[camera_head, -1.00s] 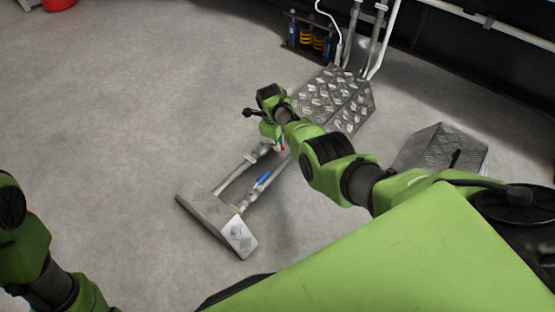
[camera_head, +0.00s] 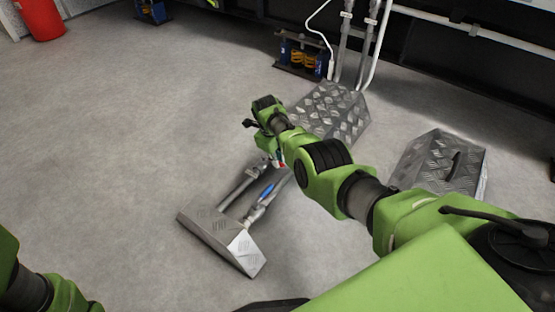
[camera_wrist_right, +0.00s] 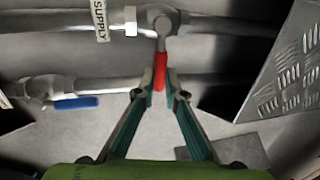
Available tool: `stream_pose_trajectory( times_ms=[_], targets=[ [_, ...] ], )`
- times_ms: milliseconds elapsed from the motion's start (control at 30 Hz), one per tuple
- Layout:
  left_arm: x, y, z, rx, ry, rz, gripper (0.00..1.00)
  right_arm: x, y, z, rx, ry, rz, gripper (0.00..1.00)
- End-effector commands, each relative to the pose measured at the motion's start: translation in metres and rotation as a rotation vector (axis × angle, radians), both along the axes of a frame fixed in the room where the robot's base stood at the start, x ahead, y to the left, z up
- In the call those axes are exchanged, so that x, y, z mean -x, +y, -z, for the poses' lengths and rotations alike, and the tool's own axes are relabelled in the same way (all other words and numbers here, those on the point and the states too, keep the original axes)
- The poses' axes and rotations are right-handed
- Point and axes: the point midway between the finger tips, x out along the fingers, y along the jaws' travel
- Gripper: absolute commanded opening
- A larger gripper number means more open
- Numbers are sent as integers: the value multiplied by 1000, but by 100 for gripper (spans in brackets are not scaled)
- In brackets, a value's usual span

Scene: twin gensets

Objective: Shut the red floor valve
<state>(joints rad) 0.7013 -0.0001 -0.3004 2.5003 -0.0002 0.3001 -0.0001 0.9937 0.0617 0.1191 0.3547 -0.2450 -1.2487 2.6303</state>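The red valve handle (camera_wrist_right: 161,72) hangs from a pipe fitting (camera_wrist_right: 162,20) in the right wrist view, pointing toward my gripper. My right gripper (camera_wrist_right: 160,84) has its two fingertips close together on either side of the handle's free end, and looks shut on it. In the head view my right gripper (camera_head: 278,161) is low over the floor pipes, largely hidden by my own wrist, with a speck of red beside it. My left gripper is out of view; only part of my left arm shows at the lower left.
A blue valve handle (camera_wrist_right: 76,103) lies along the parallel pipe, also in the head view (camera_head: 267,191). Metal tread-plate covers stand in front (camera_head: 222,242), behind (camera_head: 335,108) and right (camera_head: 440,160) of my right gripper. Open floor lies left.

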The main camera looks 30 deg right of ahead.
Motion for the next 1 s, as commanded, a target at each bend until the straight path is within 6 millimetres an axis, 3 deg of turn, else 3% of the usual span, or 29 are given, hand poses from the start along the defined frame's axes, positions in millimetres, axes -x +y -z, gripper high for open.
stream_pose_trajectory(
  times_ms=[33,100,567,867,1000],
  targets=[
    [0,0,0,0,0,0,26,2,2,2,-4,6,4,13],
    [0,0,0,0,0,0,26,2,2,2,-4,5,4,27],
    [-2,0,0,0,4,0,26,0,1,-3,-1,-1,1,27],
    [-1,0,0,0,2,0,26,2,6,-30,-2,-4,0,27],
    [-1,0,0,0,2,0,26,4,11,-55,-3,-4,1,27]
  ],
)
